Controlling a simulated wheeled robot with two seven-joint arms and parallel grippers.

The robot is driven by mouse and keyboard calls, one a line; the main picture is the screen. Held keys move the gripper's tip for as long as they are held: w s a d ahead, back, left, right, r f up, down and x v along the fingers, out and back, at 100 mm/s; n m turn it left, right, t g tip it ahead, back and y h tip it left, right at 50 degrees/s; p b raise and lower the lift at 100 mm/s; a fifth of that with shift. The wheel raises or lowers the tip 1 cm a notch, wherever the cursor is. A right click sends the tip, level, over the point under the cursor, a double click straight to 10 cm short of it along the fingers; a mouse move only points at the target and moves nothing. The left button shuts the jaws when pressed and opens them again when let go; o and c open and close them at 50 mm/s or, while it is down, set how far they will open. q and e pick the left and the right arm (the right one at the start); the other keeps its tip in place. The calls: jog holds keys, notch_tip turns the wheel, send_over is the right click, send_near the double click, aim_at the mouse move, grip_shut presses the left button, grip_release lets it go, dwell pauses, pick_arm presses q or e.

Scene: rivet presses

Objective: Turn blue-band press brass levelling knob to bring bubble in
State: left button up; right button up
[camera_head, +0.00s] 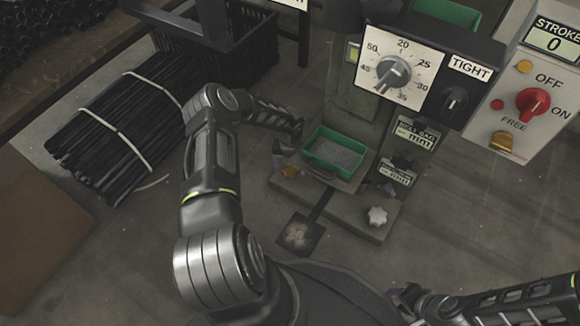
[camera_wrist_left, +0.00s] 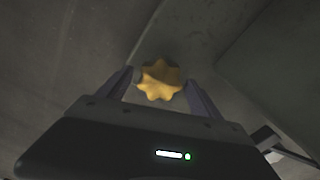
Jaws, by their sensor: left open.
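The brass knob (camera_head: 290,171) is at the left front of the press base (camera_head: 335,205) in the head view. In the left wrist view the lobed yellow-brass knob (camera_wrist_left: 160,82) sits between the two fingers of my left gripper (camera_wrist_left: 162,90). The fingers are apart, one on each side of it; the left fingertip looks very close to the knob, and I cannot tell if it touches. In the head view my left gripper (camera_head: 287,157) is just above the knob, partly dark. A yellow-green vial (camera_head: 353,52) shows on the press column; its bubble is too small to tell. No blue band shows. My right gripper is out of view.
A green tray (camera_head: 310,150) stands on the press right of the gripper. A bundle of black rods (camera_head: 110,130) lies at left. A dial panel (camera_head: 398,70) and a switch box (camera_head: 530,95) overhang the back right.

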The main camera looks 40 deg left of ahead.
aim_at(290, 169)
pick_arm(q)
notch_tip(290, 169, up, 6)
jog(key=p, duration=0.3)
jog(key=shift+r, duration=0.25)
jog(key=shift+r+p, duration=0.35)
jog(key=shift+r, duration=0.2)
